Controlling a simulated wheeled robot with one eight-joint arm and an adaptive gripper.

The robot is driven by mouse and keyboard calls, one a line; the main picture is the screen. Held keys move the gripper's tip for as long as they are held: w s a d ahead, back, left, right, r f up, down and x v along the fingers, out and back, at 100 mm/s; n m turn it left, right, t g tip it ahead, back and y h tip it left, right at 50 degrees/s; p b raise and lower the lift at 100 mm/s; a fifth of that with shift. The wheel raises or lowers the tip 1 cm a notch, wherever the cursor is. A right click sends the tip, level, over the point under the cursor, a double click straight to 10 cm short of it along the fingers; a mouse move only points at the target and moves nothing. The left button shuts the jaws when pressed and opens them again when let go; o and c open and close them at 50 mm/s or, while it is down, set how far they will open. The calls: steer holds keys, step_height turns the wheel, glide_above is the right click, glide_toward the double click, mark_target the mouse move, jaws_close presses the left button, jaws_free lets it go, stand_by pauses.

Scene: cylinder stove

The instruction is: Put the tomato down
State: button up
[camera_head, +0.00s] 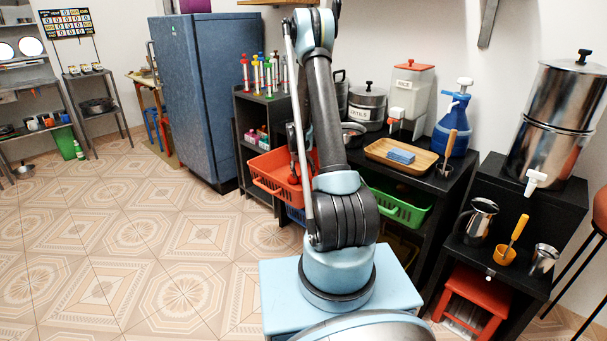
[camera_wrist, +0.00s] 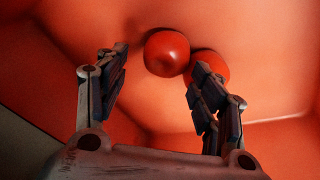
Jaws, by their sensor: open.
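In the wrist view, a red tomato (camera_wrist: 167,53) rests on the orange-red floor of a basket, ahead of my gripper (camera_wrist: 155,85) and roughly between the lines of its two fingers. A second tomato (camera_wrist: 209,69) lies just to its right, partly hidden behind the right finger. My gripper is open, with nothing held between the fingers. In the head view, the orange-red basket (camera_head: 272,181) sits on a low shelf left of the arm.
A basket wall lies close on the left in the wrist view. In the head view, a green basket (camera_head: 402,211) is to the right, under a counter with a wooden tray (camera_head: 377,151) and a blue dispenser (camera_head: 452,125). A blue fridge (camera_head: 205,95) stands left. The tiled floor (camera_head: 130,240) is clear.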

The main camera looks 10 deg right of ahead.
steer(key=shift+r, duration=0.1)
steer(key=shift+r, duration=0.55)
steer(key=s+a+r, duration=0.1)
steer(key=s+r, duration=0.6)
steer(key=r, duration=0.3)
steer(key=s+a+r, duration=0.1)
steer(key=s+r, duration=0.5)
steer(key=r, duration=0.5)
steer(key=s+r+y, duration=0.1)
steer(key=s+r, duration=0.1)
steer(key=s, duration=0.5)
steer(key=s+r, duration=0.3)
steer(key=s, duration=0.4)
steer(key=s+a+f, duration=0.1)
steer(key=s+f, duration=0.1)
steer(key=s, duration=1)
steer(key=s+a+f+n+y, duration=0.1)
steer(key=s+f, duration=0.2)
steer(key=s, duration=0.8)
steer(key=shift+s+f, duration=0.25)
steer(key=shift+s, duration=0.15)
steer(key=shift+a, duration=0.1)
